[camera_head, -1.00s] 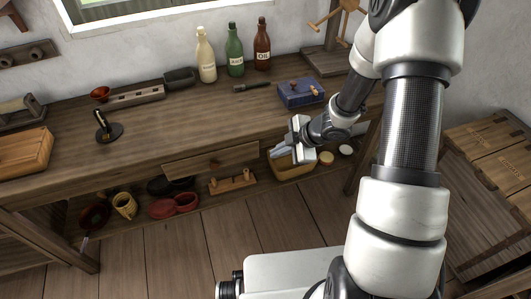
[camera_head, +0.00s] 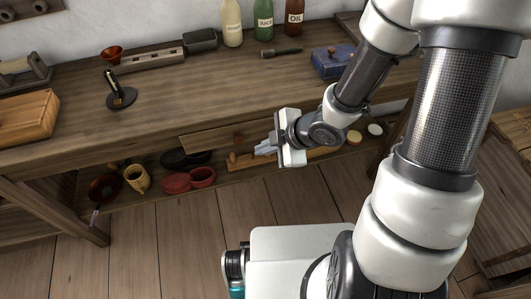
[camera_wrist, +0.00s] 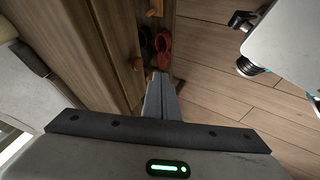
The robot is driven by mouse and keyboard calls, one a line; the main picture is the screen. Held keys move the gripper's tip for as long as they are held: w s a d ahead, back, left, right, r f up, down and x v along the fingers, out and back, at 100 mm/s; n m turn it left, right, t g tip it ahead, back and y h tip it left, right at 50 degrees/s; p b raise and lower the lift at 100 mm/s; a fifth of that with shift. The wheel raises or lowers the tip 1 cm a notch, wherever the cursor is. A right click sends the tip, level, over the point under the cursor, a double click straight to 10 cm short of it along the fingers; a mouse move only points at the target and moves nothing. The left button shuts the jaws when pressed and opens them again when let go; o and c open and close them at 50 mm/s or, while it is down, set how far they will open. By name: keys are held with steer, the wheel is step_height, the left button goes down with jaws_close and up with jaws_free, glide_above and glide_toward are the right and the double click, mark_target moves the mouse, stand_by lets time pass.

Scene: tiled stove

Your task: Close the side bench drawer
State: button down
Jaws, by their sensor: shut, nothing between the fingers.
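The bench drawer has a plain wooden front (camera_head: 208,139) under the edge of the workbench, with a small round knob (camera_head: 238,140). A knob also shows in the wrist view (camera_wrist: 138,63). How far the drawer stands out is hard to tell. My gripper (camera_head: 264,149) is shut and empty. It is in front of the drawer's right end, just right of the knob, its fingers pointing left. In the wrist view, my gripper's fingers (camera_wrist: 160,80) are close together beside the wooden panel, and I cannot tell whether they touch it.
The workbench top (camera_head: 190,95) holds bottles, a blue box (camera_head: 328,65) and a wooden box (camera_head: 28,118). On the lower shelf are red pots (camera_head: 176,182), a yellow mug (camera_head: 137,178) and a wooden peg rack (camera_head: 242,160). The floor in front is clear.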

steer(key=w+a+f+b, duration=0.2)
steer(key=w+a+f, duration=0.2)
steer(key=w+f, duration=0.1)
steer(key=shift+w+a+f, duration=0.2)
steer(key=shift+w+a, duration=0.1)
steer(key=shift+w, duration=0.3)
steer(key=shift+w, duration=0.1)
